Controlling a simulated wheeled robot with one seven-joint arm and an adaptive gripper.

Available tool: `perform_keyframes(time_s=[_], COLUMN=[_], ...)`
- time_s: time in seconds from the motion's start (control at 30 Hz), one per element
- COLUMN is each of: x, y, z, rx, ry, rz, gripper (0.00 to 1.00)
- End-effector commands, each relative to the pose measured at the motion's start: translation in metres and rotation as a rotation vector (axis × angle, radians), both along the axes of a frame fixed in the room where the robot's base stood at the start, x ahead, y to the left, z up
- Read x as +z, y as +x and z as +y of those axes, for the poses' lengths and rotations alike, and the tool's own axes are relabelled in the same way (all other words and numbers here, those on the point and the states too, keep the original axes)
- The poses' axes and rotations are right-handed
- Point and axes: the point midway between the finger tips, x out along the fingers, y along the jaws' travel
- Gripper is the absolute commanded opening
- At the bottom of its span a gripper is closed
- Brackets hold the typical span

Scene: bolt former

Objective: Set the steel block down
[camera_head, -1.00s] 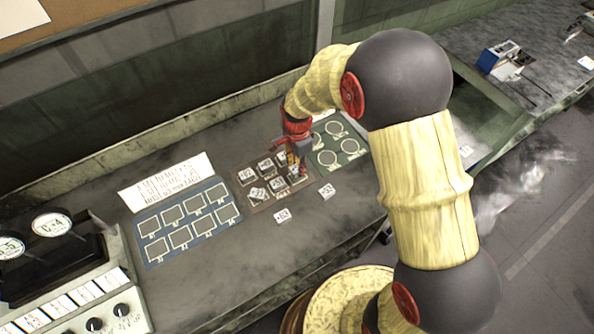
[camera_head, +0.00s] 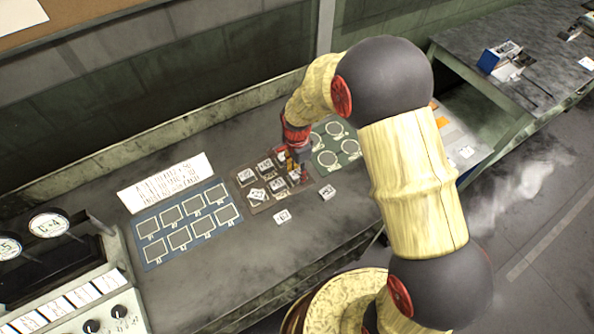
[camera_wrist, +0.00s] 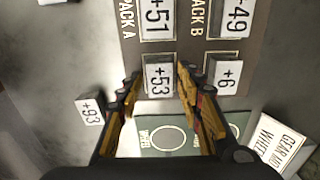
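The steel block marked +53 (camera_wrist: 160,77) sits at the Pack A end of the brown mat (camera_head: 244,198) in the wrist view. My gripper (camera_wrist: 159,72) has one finger on each side of it, with a narrow gap showing at both sides, so it looks open around the block. In the head view my gripper (camera_head: 298,165) is low over the right part of the brown mat and partly hides the blocks there. Blocks marked +51 (camera_wrist: 157,18), -49 (camera_wrist: 234,17) and +6 (camera_wrist: 226,75) stand close by on the mat.
A block marked +93 (camera_wrist: 90,109) lies off the mat; another loose block (camera_head: 282,216) lies on the bench. A green mat with circles (camera_head: 336,146) adjoins on the right, a blue mat with empty squares (camera_head: 187,222) on the left. A white sign (camera_head: 166,182) lies behind.

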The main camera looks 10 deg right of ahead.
Motion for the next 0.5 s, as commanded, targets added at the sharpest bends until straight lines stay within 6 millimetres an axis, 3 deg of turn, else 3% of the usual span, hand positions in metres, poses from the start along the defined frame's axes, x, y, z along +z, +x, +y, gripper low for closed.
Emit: perform_keyframes(time_s=[0.37, 0.5], x=[0.001, 0.012], y=[0.000, 0.001], z=[0.000, 0.000], rx=[0.000, 0.000], ry=[0.000, 0.000], rz=[0.000, -0.003], gripper=[0.43, 0.43])
